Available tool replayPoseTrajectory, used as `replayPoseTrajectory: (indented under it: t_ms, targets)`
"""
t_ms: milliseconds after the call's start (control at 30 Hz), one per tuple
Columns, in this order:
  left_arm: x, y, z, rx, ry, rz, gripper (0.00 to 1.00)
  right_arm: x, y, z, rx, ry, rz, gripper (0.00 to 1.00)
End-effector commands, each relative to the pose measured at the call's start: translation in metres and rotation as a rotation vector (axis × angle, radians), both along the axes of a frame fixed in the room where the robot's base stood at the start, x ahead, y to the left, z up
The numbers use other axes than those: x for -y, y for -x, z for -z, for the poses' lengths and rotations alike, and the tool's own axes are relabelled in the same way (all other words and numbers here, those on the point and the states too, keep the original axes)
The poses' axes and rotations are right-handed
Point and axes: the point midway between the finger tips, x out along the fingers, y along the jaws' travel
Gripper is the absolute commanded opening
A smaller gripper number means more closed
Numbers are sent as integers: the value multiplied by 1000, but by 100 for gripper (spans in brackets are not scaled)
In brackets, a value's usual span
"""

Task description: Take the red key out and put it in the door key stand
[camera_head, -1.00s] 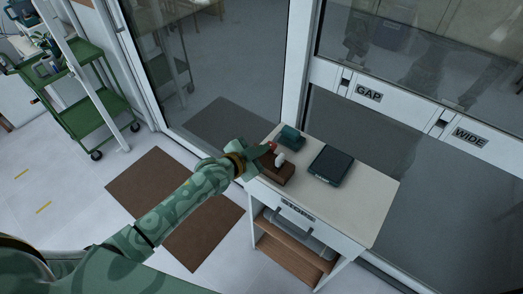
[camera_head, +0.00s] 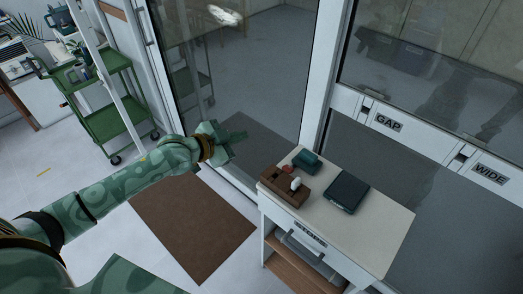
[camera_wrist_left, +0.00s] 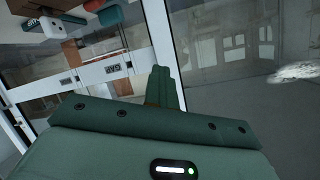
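The red key (camera_head: 287,168) shows as a small red knob at the left of the brown wooden block (camera_head: 279,192) on the small table. A white knob (camera_head: 295,182) stands beside it in the block. A teal piece (camera_head: 306,161) sits behind the block; I cannot tell if it is the door key stand. My left gripper (camera_head: 238,138) is in the air left of the table, clear of the block, with nothing seen in it. In the left wrist view its fingers (camera_wrist_left: 165,88) look together. My right gripper is out of view.
A dark flat case (camera_head: 347,192) lies on the white-topped table (camera_head: 375,235). Glass panels and a white rail with GAP (camera_head: 388,123) and WIDE (camera_head: 489,174) signs stand behind. A green cart (camera_head: 112,121) is at left; a brown mat (camera_head: 195,230) lies on the floor.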

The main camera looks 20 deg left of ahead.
Motion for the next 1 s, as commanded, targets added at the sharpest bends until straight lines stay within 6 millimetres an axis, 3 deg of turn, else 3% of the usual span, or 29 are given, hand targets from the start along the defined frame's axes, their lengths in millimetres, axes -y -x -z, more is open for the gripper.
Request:
replayPoseTrajectory:
  t_ms: [200,533,800,833,1000]
  targets:
    - [-23,3,-10,1,0,1,0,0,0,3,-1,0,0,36]
    - [-25,3,-12,2,3,0,1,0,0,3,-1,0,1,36]
    - [-25,3,-12,2,3,0,76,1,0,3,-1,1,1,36]
    - [-25,3,-12,2,3,0,80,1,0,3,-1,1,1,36]
    - [-25,3,-12,2,3,0,80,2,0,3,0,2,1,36]
